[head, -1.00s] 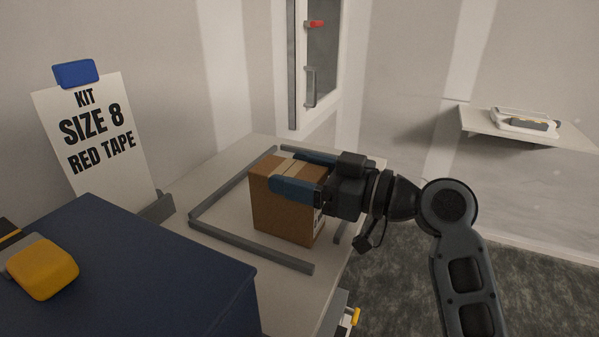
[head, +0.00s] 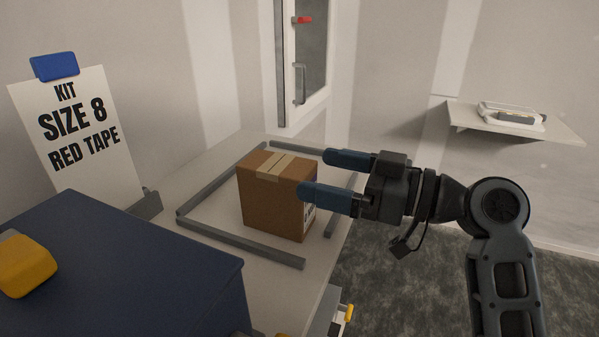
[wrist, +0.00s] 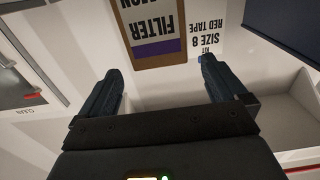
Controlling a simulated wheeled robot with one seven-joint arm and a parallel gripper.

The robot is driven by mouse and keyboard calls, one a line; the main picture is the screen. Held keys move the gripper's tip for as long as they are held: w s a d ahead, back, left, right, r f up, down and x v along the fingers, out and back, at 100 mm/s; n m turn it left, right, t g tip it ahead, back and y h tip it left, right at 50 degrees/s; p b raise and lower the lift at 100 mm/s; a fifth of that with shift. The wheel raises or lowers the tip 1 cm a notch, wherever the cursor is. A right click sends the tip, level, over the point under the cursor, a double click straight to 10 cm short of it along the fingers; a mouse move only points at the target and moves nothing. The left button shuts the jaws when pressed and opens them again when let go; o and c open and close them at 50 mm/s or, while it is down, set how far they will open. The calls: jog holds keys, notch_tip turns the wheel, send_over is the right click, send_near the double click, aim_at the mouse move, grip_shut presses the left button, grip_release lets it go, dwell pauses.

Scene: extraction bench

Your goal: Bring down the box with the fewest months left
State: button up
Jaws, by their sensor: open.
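A brown cardboard box (head: 270,205) with a tan tape strip on top stands upright on a pale bench top (head: 205,163), inside a grey rail frame (head: 240,246). In the wrist view the box (wrist: 148,22) shows a white label reading "FILTER" upside down, with a purple band. My gripper (head: 322,175) is open and empty, with blue fingers, to the right of the box and apart from it. In the wrist view my gripper's fingers (wrist: 158,85) are spread, with the box beyond their tips. No months figure is readable on the label.
A sign (head: 80,125) reading "KIT SIZE 8 RED TAPE" stands at the left behind a dark blue case (head: 130,265) with a yellow latch (head: 25,265). A wall shelf (head: 545,130) at the right holds a white item (head: 512,114). The floor at the right is free.

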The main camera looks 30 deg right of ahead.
jog(key=shift+b+v, duration=0.3)
jog(key=shift+v, duration=2.4)
